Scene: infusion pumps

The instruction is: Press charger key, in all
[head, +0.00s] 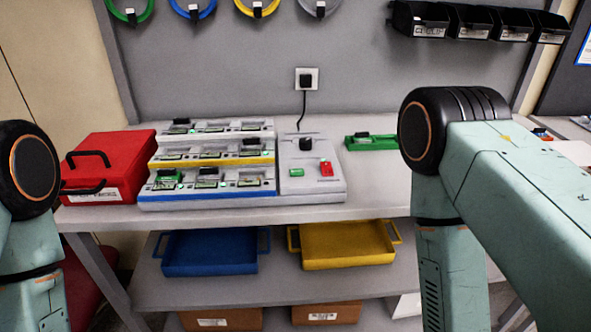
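A grey control unit (312,184) stands on the bench, joined to the right side of a three-tier charger rack. On its sloped top are a green key (296,173), a red key (326,168) and a black knob (305,145). The rack has a white top tier (262,125), a yellow-edged middle tier (255,161) and a blue-edged lower tier (208,196). Several small modules sit in slots on the tiers, some with green lights. My arms show at the left and right edges. Both grippers are out of view, below the frame or hidden.
A red case (105,165) with black handles stands left of the rack. A green block (370,143) lies to the right, partly behind my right arm. A cable runs to a wall socket (307,79). Blue (210,252) and yellow (345,246) trays sit on the shelf below.

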